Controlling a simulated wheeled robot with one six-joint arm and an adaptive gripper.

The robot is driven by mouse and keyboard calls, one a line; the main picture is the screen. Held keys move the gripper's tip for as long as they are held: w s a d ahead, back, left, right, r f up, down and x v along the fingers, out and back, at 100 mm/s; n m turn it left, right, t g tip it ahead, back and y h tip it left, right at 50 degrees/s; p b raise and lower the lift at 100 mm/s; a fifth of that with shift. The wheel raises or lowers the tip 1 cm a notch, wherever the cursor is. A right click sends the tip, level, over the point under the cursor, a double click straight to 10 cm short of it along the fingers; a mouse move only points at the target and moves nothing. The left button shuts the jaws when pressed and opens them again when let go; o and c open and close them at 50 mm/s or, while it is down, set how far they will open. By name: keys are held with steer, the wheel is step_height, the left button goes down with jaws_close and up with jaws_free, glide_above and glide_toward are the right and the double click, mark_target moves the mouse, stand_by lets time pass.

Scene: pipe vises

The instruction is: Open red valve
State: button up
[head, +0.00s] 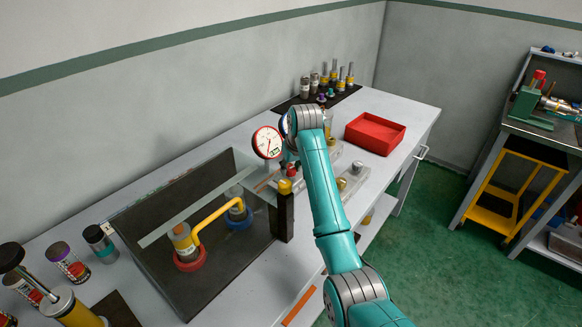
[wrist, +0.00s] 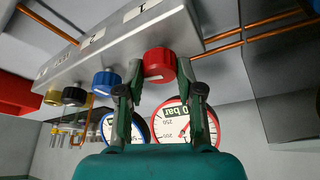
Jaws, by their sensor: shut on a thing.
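The red valve is a ribbed red knob (wrist: 159,64) on the front of a grey metal manifold block (wrist: 115,38), seen in the wrist view. My gripper (wrist: 160,76) has one finger on each side of the knob and is shut on it. In the head view my teal arm reaches over the bench to the manifold area, and the fingers are largely hidden behind the wrist. A red-rimmed gauge (wrist: 199,124) and a blue-rimmed gauge (wrist: 120,127) show near the fingers in the wrist view; the red-rimmed gauge also shows in the head view (head: 267,142).
Beside the red knob are a blue knob (wrist: 106,82), a black knob (wrist: 75,96) and a brass knob (wrist: 56,98). Copper pipes (wrist: 245,42) run from the block. A red tray (head: 375,133) stands right of my arm. A dark stand with a yellow pipe (head: 212,219) is at left.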

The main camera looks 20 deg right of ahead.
steer(key=shift+n+y, duration=0.4)
steer(key=shift+n, duration=0.5)
steer(key=o, duration=1.1)
steer(key=shift+o, duration=0.2)
steer(key=shift+d+r, duration=0.1)
steer(key=a+v, duration=0.1)
steer(key=v, duration=0.6)
steer(key=shift+d, duration=0.5)
steer(key=shift+r, duration=0.15)
